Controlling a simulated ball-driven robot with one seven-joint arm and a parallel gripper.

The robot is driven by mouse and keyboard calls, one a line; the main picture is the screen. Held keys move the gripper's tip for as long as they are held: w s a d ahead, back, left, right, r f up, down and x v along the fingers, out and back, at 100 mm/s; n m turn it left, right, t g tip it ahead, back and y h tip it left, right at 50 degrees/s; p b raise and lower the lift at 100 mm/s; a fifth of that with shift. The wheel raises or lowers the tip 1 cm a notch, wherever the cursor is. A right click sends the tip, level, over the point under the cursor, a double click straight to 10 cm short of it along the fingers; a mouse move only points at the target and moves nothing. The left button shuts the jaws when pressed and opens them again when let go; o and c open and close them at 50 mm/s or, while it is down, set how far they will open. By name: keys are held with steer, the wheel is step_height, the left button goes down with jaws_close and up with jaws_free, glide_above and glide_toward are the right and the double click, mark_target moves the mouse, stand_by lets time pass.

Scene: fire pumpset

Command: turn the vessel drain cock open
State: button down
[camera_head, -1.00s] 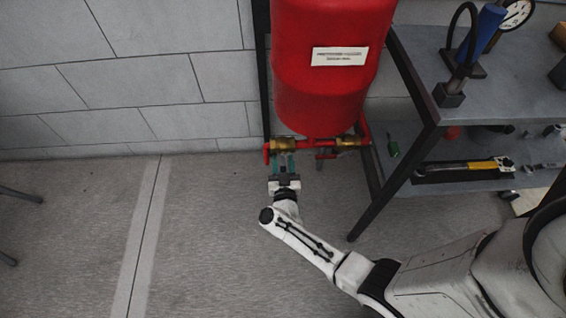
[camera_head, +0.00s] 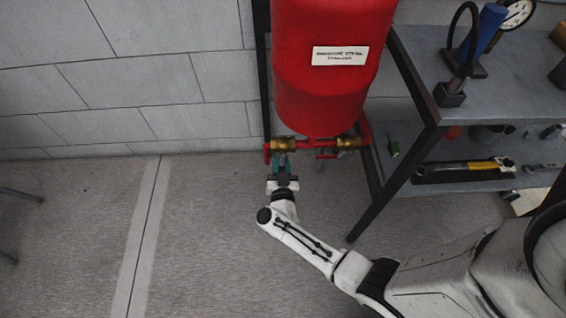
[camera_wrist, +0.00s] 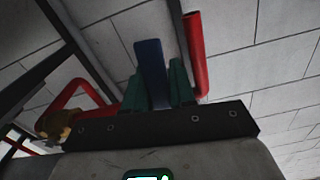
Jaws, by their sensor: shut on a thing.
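The red vessel (camera_head: 325,70) hangs above a red pipe (camera_head: 317,143) that carries a left brass cock (camera_head: 285,144) and a right brass cock (camera_head: 348,142). My gripper (camera_head: 282,162) is just below the left brass cock in the head view. In the wrist view my gripper (camera_wrist: 158,75) has its teal fingers shut on a dark blue lever (camera_wrist: 151,66). The lever is mostly hidden by the fingers in the head view. A brass fitting (camera_wrist: 55,122) also shows at left in the wrist view. I cannot tell the lever's exact angle to the pipe.
A red pipe (camera_wrist: 195,55) runs close beside the right finger. A dark shelf frame (camera_head: 400,180) stands right of the vessel, with a yellow-and-black tool (camera_head: 465,168) on its lower shelf.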

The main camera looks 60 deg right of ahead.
steer(key=shift+w+a+r+m, duration=0.1)
steer(key=shift+w+a+m, duration=0.2)
steer(key=shift+m, duration=0.4)
steer(key=c, duration=1)
jaws_free()
steer(key=shift+w, duration=0.1)
